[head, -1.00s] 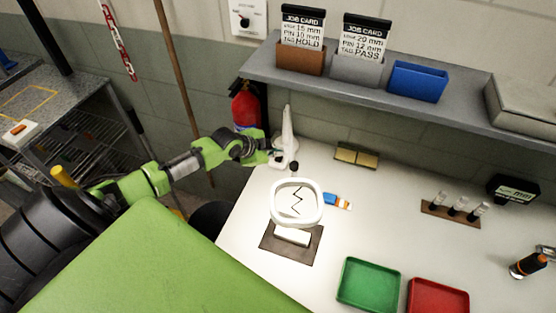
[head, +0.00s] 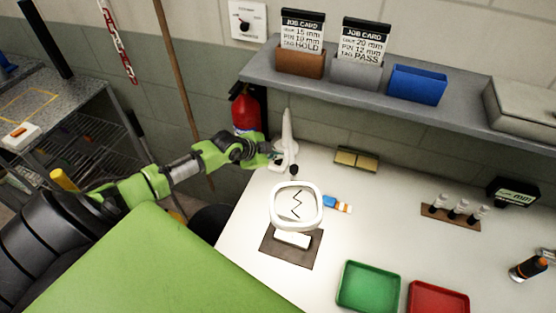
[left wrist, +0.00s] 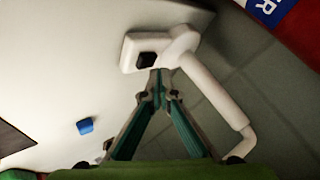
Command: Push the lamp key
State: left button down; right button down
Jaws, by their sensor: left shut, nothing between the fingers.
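The white lamp (head: 287,132) stands at the back left of the white bench, with its ring-shaped magnifier head (head: 273,207) over a dark mat. The lamp's base also shows in the left wrist view (left wrist: 131,48), with a dark square key (left wrist: 147,60) on it. My left gripper (head: 273,157) is at the lamp base. Its fingers are shut and empty, and in the left wrist view the fingertips (left wrist: 160,73) are right beside the key. I cannot tell whether they touch it. My right gripper is not in view.
A shelf (head: 450,118) with job cards and bins runs above the bench's back. A red extinguisher (head: 245,110) hangs behind my left arm. Green (head: 368,287) and red (head: 437,298) trays lie at the front.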

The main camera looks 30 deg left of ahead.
pick_arm(q)
jog(key=shift+f, duration=0.1)
jog(key=shift+f+b, duration=0.3)
jog(key=shift+f, duration=0.25)
dwell(0.6)
jog(key=shift+r+p, duration=0.4)
jog(key=shift+r, duration=0.25)
jog(key=shift+r, duration=0.1)
